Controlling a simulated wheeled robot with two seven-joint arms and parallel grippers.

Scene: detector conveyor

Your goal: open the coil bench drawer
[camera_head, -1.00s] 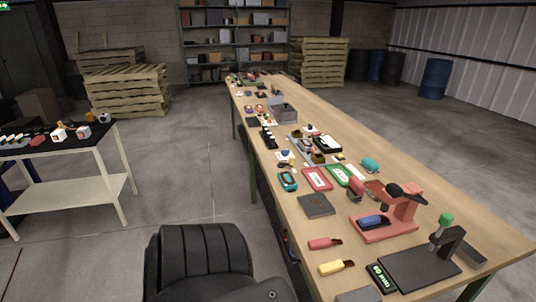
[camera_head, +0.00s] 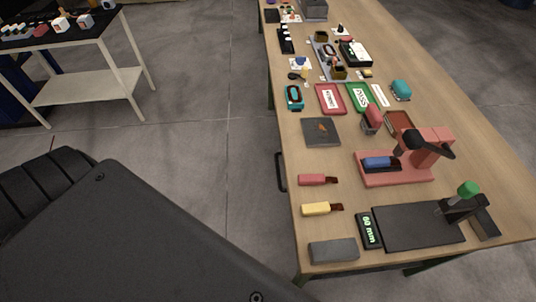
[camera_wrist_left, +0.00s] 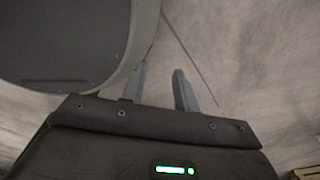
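The coil bench (camera_head: 450,95) is a long wooden-topped bench on the right of the head view. A dark bar handle (camera_head: 280,172) sticks out from its left side, below the top edge. The drawer front behind it is mostly hidden under the top, and I cannot tell how far it is open. My left gripper (camera_wrist_left: 160,75) shows in the left wrist view, its two grey fingers apart with nothing between them, over bare floor. It is not in the head view, where a dark part of my arm fills the lower left. My right gripper is in neither view.
On the bench are a red press (camera_head: 395,175), a black gauge plate (camera_head: 415,228), red (camera_head: 312,180) and yellow (camera_head: 316,209) handled tools, and a dark square pad (camera_head: 321,132). A white side table (camera_head: 95,70) stands at upper left. Concrete floor between is clear.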

